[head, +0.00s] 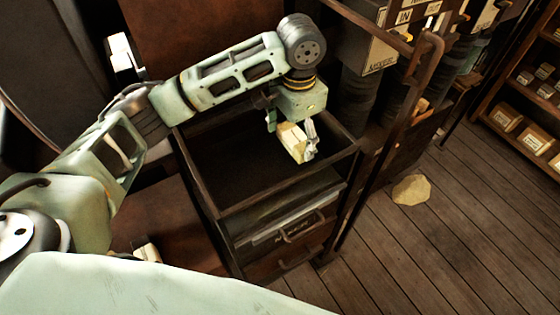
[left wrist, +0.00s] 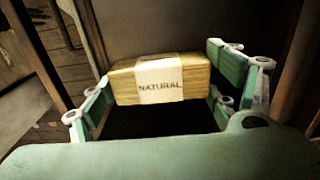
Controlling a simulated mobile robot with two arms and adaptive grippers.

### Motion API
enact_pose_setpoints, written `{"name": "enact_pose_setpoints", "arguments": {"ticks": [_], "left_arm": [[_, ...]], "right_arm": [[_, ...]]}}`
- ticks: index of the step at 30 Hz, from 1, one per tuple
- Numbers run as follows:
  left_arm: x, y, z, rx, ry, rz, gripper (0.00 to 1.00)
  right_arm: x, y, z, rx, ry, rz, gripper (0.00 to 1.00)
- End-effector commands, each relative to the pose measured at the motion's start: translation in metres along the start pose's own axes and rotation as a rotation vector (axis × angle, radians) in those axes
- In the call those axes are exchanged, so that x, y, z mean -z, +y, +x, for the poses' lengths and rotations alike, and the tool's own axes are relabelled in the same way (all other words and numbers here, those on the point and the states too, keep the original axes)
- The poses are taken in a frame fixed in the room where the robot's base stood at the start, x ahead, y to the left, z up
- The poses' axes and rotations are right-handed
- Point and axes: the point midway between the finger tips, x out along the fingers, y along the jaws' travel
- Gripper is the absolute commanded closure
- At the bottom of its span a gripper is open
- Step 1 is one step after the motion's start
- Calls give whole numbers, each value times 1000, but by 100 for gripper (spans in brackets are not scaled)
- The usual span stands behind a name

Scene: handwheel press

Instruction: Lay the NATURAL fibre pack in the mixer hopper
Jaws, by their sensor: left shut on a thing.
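The NATURAL fibre pack (head: 292,144) is a straw-coloured block with a white paper band. In the left wrist view the band on the pack (left wrist: 160,82) reads NATURAL. My left gripper (head: 291,130) is shut on it, with a finger at each end, and points down. It holds the pack over the right part of an open-topped dark box, which looks like the mixer hopper (head: 225,165). The pack appears apart from the box's rim and floor. The box's inside is dark. My right gripper is not in view.
An upright brown post and rail (head: 405,120) stands close to the right of the box. Labelled machine housings (head: 375,55) stand behind. A tan flat piece (head: 411,189) lies on the plank floor (head: 450,240). A shelf with boxes (head: 535,137) is at far right.

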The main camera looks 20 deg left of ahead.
Motion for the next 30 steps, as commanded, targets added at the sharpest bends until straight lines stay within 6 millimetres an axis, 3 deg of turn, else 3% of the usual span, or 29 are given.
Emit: {"name": "enact_pose_setpoints", "arguments": {"ticks": [5,16,29,30], "left_arm": [[-2,0,30,0,-4,-2,46],[-1,0,73,0,-3,-2,46],[-1,0,82,0,-1,-1,46],[-1,0,83,0,-1,0,16]], "right_arm": [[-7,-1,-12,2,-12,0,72],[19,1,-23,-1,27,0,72],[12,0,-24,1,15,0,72],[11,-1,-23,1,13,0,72]]}}
